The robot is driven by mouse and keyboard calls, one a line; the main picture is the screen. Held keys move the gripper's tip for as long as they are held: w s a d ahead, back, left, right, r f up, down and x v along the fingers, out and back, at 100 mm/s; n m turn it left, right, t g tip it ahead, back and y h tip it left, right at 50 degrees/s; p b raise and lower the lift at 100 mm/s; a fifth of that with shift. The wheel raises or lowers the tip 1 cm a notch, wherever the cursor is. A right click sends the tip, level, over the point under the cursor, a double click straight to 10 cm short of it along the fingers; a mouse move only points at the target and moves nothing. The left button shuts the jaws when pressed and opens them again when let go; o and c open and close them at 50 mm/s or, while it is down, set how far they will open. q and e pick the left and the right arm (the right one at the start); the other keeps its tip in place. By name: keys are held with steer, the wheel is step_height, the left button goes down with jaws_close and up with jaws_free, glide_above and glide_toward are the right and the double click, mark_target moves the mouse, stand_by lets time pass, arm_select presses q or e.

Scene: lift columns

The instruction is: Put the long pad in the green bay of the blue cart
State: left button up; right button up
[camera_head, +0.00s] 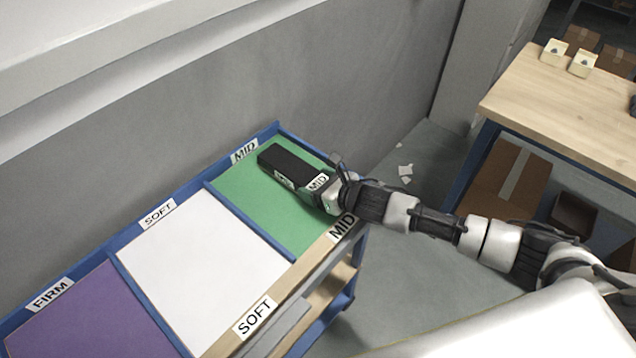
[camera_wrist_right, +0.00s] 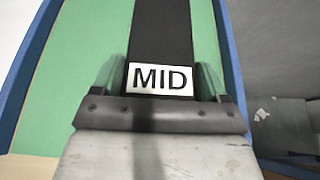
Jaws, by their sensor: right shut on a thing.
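The long pad (camera_head: 287,164) is black with white MID labels. It lies in or just above the green bay (camera_head: 245,195) of the blue cart (camera_head: 208,186); I cannot tell whether it touches the floor of the bay. My right gripper (camera_head: 326,188) reaches in from the right and is shut on the near end of the pad. In the right wrist view the pad (camera_wrist_right: 163,35) extends away between the two fingers (camera_wrist_right: 160,85), over the green surface (camera_wrist_right: 75,75). My left gripper is not in view.
The cart also has a white bay (camera_head: 200,255) labelled SOFT and a purple bay (camera_head: 85,318) labelled FIRM, both empty where visible. A grey wall (camera_head: 150,130) stands behind the cart. A wooden table (camera_head: 570,105) with small boxes is at the right.

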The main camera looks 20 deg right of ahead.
steer(key=shift+f, duration=0.1)
steer(key=o, duration=1.2)
steer(key=shift+s, duration=0.1)
steer(key=b+v, duration=0.1)
steer(key=v, duration=1.1)
